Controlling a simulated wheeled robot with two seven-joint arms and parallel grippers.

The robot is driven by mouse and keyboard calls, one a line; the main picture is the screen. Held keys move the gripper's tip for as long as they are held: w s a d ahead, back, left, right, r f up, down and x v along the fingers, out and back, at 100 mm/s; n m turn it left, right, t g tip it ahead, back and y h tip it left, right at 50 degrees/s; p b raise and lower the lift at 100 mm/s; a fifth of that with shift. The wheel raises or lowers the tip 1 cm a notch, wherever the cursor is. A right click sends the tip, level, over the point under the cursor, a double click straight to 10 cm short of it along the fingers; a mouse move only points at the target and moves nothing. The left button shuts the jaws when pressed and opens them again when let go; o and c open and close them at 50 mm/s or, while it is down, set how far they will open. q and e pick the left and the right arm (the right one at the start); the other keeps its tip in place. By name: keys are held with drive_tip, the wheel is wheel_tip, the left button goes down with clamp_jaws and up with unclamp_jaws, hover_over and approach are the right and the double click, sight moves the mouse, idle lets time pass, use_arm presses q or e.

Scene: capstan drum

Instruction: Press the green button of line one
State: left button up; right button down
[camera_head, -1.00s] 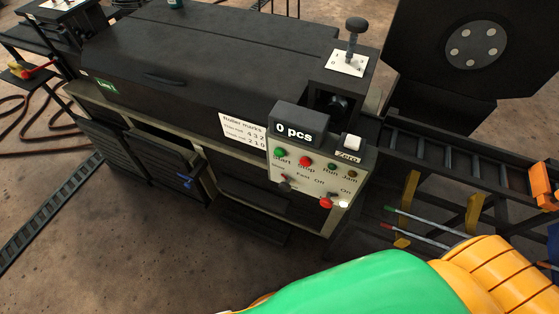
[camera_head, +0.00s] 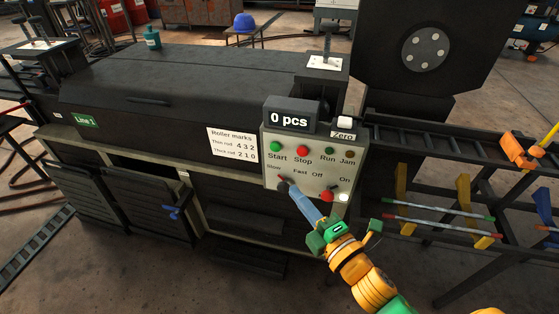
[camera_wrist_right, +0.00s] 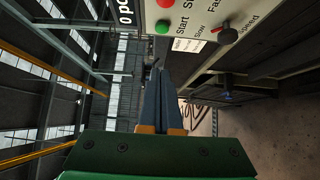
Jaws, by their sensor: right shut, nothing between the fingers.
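The green Start button (camera_head: 275,146) is at the upper left of the grey control panel (camera_head: 264,165) on the machine marked Line 1 (camera_head: 85,121). The red Stop button (camera_head: 302,151) is to its right. My right gripper (camera_head: 291,187) is shut and empty, its blue fingers in front of the panel's lower left, by the black speed knob (camera_head: 282,187). In the right wrist view the shut fingers (camera_wrist_right: 156,68) point forward, with the green button (camera_wrist_right: 162,27) above their tips; they look apart from it. My left gripper is not in view.
The count box (camera_head: 291,115) reads 0 pcs above the buttons. A rack with rods (camera_head: 440,209) stands right of the panel.

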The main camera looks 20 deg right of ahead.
approach(271, 148)
drive_tip(key=w+a, duration=0.3)
drive_tip(key=w+d, duration=0.2)
drive_tip(key=shift+w, duration=0.35)
